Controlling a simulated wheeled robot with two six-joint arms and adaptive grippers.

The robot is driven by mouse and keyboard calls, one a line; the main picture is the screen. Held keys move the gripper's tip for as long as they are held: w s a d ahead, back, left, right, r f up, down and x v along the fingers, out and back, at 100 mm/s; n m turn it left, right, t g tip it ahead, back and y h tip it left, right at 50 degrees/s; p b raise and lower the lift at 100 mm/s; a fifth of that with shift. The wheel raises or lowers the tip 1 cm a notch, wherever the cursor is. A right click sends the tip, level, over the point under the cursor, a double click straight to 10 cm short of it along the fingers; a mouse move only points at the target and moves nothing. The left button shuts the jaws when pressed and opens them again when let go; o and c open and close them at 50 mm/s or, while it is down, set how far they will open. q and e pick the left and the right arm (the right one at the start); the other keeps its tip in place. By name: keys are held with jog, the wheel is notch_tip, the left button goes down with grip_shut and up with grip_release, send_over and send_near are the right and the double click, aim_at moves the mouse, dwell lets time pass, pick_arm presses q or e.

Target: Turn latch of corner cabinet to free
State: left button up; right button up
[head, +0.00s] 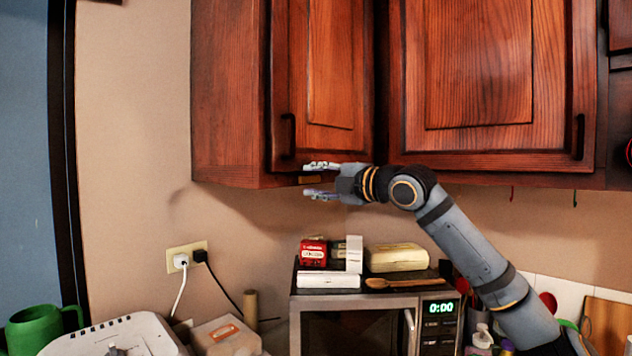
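The corner cabinet (325,70) is reddish-brown wood and hangs on the wall, with a dark vertical handle (287,135) on its narrow left door. A small brownish latch-like piece (313,180) shows at the cabinet's bottom edge; its exact shape and turn are too small to tell. My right gripper (318,180) comes in from the right and points left. Its two fingers are apart, one above and one below the small piece. I cannot tell whether they touch it. My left gripper is not in view.
A second cabinet door (490,80) is to the right. Below stands a microwave (375,300) with small boxes (328,280), a yellow container (397,257) and a wooden spoon (405,283) on top. An outlet (187,257) with plugs is on the wall. A green mug (40,328) sits lower left.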

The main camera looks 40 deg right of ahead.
aim_at(306, 136)
jog(key=shift+r, duration=0.1)
jog(key=shift+s+d+r, duration=0.1)
jog(key=shift+r, duration=0.4)
notch_tip(306, 136, up, 9)
jog(key=shift+f, duration=0.1)
dwell(0.4)
